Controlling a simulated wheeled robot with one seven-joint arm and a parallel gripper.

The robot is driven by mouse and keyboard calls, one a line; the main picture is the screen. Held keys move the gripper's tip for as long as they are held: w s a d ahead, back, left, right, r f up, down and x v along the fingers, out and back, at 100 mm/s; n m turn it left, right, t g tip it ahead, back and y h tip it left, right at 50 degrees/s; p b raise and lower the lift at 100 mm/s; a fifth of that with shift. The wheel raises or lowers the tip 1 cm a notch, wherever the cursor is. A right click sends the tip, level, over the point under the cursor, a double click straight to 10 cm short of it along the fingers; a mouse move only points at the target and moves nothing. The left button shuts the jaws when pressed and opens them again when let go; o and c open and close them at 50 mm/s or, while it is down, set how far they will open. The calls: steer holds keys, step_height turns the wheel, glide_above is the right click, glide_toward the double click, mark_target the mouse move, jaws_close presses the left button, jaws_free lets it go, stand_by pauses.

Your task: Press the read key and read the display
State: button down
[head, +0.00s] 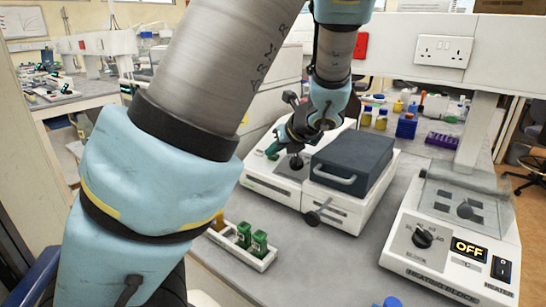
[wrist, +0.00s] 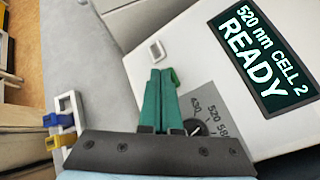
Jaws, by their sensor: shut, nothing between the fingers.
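The display (wrist: 266,50) is lit on the white instrument's panel in the wrist view and reads "520 nm CELL 2 READY". A dial (wrist: 197,128) on the same panel has its pointer near 520, partly hidden by my gripper mount. My gripper (wrist: 161,72) has green fingers, closed together with nothing between them, over the panel. A small green part (wrist: 175,79) shows just right of the fingertips; it may be the read key, mostly hidden by the fingers. I cannot tell whether they touch. In the head view my gripper (head: 273,150) is over the white instrument (head: 270,188).
A dark-lidded unit (head: 350,158) with a handle stands right of my gripper. A white rack (head: 262,263) holding green and yellow items sits in front. A heating block (head: 440,240) at the right shows "OFF". Bare bench lies between the rack and heating block.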

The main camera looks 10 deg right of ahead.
steer(key=shift+f, duration=0.2)
steer(key=shift+r, duration=0.1)
stand_by(0.4)
steer(key=shift+s+a+r+p, duration=0.15)
steer(key=shift+a+r+p, duration=0.05)
steer(key=shift+r+p, duration=0.45)
steer(key=r+p, duration=0.1)
steer(key=s+a+r+p, duration=0.1)
steer(key=r, duration=0.1)
steer(key=r+p, duration=0.1)
steer(key=shift+s+a+r+p, duration=0.2)
steer(key=shift+a+r+p, duration=0.05)
steer(key=shift+p, duration=0.15)
steer(key=shift+a, duration=0.1)
stand_by(0.4)
